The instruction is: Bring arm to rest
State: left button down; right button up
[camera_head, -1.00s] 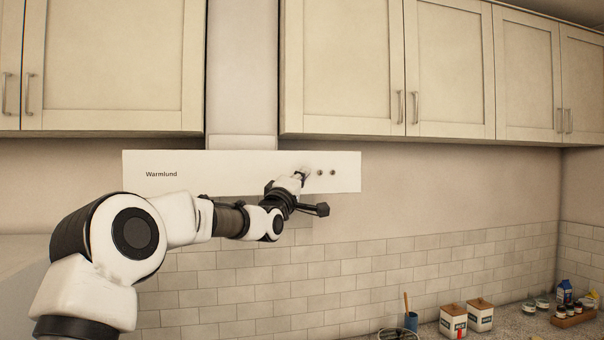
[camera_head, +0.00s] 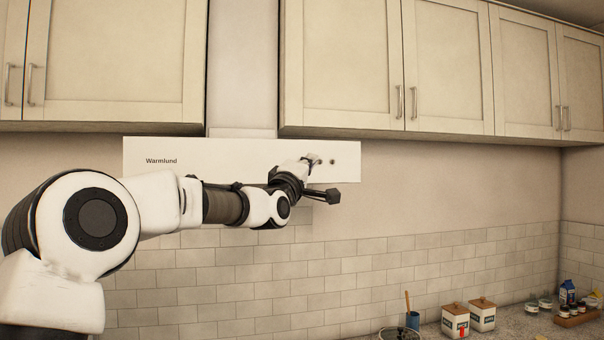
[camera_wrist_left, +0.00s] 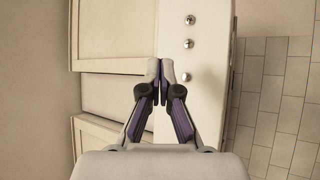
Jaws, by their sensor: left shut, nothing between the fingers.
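My left arm (camera_head: 155,205) comes in from the left and reaches to the front of the white range hood (camera_head: 225,160), marked "Warmlund". My left gripper (camera_head: 310,160) is at the right part of the hood's front, beside its small round knobs (camera_head: 332,162). In the left wrist view, the left gripper's fingers (camera_wrist_left: 160,68) are together and empty. A knob (camera_wrist_left: 187,77) shows just beside the fingertips, and two more lie farther along the panel. I cannot tell whether the fingertips touch the hood. My right gripper is not in view.
Closed upper cabinets (camera_head: 350,65) flank the hood's duct. The tiled wall (camera_head: 400,270) below is bare. On the counter at the lower right stand two canisters (camera_head: 455,320), a blue cup (camera_head: 412,320) and a tray of small jars (camera_head: 575,318).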

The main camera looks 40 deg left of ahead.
pick_arm(q)
jog(key=shift+s+d, duration=0.4)
jog(key=shift+d, duration=0.05)
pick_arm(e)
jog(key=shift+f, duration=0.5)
